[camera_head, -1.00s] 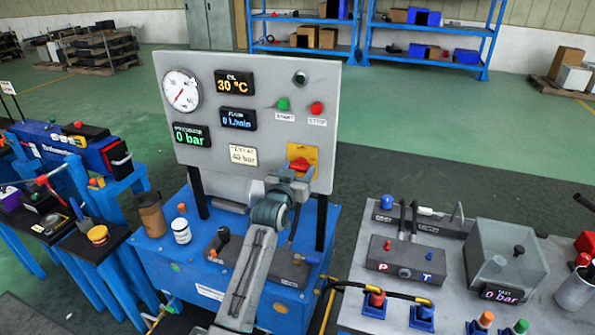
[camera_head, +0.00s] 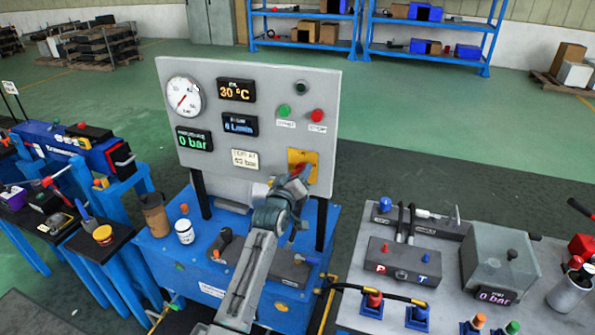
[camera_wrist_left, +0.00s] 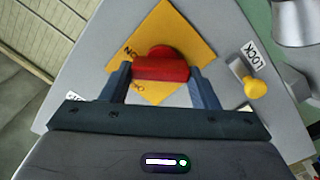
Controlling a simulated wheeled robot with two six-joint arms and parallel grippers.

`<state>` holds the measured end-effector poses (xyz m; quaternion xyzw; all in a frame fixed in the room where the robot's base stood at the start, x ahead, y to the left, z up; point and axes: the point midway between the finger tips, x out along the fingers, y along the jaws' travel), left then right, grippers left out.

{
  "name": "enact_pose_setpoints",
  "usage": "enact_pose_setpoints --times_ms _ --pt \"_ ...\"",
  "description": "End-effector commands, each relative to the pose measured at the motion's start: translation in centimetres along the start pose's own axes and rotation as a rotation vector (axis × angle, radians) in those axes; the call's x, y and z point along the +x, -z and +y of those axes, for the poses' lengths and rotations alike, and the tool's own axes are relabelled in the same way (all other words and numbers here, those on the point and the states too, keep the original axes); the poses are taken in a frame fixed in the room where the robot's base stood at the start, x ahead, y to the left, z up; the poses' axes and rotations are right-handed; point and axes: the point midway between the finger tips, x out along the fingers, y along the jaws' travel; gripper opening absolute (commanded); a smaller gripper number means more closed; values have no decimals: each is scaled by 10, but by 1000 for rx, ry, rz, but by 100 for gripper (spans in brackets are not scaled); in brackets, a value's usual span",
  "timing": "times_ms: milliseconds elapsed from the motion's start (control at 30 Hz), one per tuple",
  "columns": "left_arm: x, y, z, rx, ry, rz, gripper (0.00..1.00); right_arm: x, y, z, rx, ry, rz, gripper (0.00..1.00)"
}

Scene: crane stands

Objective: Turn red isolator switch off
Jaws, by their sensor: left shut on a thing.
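The red isolator switch (camera_head: 302,169) sits on a yellow plate (camera_head: 311,158) at the lower right of the grey panel. In the left wrist view the red handle (camera_wrist_left: 161,68) lies between the two fingers of my left gripper (camera_wrist_left: 157,83), which is shut on it. The yellow plate (camera_wrist_left: 178,35) behind it looks diamond-shaped, with "ON" lettering partly visible. In the head view my left gripper (camera_head: 298,178) is at the switch and hides part of it. My right gripper is not in view.
A yellow knob beside a "LOCK" label (camera_wrist_left: 252,84) is right of the switch in the wrist view. The panel (camera_head: 262,85) carries a gauge, displays and green and red buttons. A blue bench stands below, with a grey table (camera_head: 450,300) at right.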

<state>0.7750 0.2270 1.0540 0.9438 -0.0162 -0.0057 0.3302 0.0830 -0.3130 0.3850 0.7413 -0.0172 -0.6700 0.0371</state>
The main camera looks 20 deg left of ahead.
Motion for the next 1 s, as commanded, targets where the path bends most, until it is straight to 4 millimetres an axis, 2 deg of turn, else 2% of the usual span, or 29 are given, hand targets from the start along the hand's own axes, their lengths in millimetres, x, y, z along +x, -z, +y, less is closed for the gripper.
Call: enact_pose_setpoints --times_ms 600,1000 --pt "0 3 -1 -578 2 -1 32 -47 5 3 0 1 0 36" --pt "0 1 -3 -835 2 -1 32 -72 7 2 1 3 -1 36"
